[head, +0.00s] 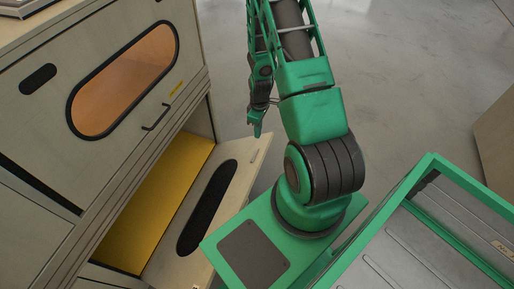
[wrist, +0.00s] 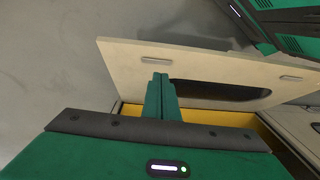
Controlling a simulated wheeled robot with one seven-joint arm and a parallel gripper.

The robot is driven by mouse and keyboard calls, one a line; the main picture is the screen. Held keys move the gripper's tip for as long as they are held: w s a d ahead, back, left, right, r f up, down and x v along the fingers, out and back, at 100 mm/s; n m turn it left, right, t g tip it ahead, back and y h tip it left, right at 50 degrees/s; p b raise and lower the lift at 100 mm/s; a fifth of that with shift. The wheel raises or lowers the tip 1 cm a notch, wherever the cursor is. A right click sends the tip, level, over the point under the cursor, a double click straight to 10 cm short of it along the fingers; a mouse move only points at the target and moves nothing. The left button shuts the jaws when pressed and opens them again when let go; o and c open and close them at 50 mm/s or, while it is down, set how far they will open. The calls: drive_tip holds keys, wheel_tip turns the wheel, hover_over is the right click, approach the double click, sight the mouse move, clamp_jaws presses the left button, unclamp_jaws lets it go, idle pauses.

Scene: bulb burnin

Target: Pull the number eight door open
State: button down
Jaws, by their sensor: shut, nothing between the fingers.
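A pale door with a dark oval window (head: 228,184) stands swung out from the lower compartment of the cabinet; I can read no number on it. In the wrist view the same door (wrist: 118,56) lies beyond my fingers, with a small handle-like bar near each end of its edge. The yellow inside (head: 172,201) of the compartment shows behind it. My gripper (head: 257,132) is by the door's far upper corner, fingers shut and empty. In the wrist view the closed fingers (wrist: 160,82) overlap the door; I cannot tell if they touch it.
Above the open compartment, an upper door with an orange oval window (head: 125,80) and a dark handle is closed. Grey floor (head: 400,70) lies clear beyond my arm. A beige block (head: 497,135) stands at the right edge.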

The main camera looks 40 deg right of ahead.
hover_over(261, 155)
drive_tip(key=w+a, duration=0.1)
drive_tip(key=w, duration=0.1)
wheel_tip(261, 155, down, 9)
drive_tip(key=shift+s+d+f, duration=0.15)
drive_tip(key=shift+s+f, duration=0.15)
drive_tip(key=shift+f, duration=0.2)
drive_tip(key=shift+s+d+f, duration=0.15)
drive_tip(key=shift+s+f, duration=0.1)
drive_tip(key=shift+f, duration=0.25)
drive_tip(key=shift+s+d+f, duration=0.25)
drive_tip(key=shift+s+f, duration=0.15)
drive_tip(key=shift+f, duration=0.3)
